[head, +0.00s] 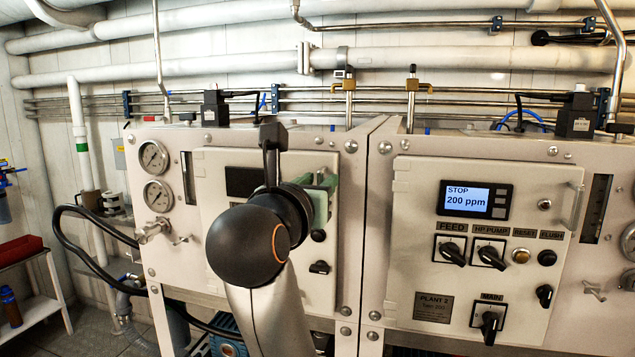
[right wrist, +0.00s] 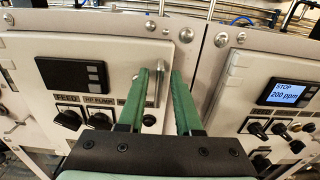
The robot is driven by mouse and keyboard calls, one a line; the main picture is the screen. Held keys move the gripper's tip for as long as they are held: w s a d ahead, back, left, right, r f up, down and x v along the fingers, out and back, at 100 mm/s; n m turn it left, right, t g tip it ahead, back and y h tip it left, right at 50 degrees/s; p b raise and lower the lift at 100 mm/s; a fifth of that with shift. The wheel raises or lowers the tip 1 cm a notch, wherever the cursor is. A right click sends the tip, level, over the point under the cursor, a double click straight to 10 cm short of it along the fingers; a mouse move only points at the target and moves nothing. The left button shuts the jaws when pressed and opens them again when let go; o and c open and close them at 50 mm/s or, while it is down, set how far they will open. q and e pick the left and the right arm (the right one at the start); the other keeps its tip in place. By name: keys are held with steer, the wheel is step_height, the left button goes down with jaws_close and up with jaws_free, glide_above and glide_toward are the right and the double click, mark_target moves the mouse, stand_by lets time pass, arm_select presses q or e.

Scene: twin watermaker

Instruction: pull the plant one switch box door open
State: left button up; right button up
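The plant one switch box door (head: 213,171) is the pale panel on the left cabinet and looks shut. In the right wrist view the door (right wrist: 122,58) shows a dark display and several black knobs. Its upright metal handle (right wrist: 158,88) is at its right edge. My right gripper (right wrist: 160,80) is open, with its green fingers apart. The handle appears between the fingertips, closer to the left finger; I cannot tell whether they touch. In the head view my right gripper (head: 327,192) is at the door's right edge, and my arm hides much of the door. My left gripper is not in view.
The plant two door (head: 495,225) on the right cabinet is shut, its display reading STOP 200 ppm. Pressure gauges (head: 157,195) are left of the plant one door. Pipes run along the wall above. A black hose (head: 85,240) and low shelf (head: 35,305) are at far left.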

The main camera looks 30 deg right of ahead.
jaws_close()
stand_by(1.1)
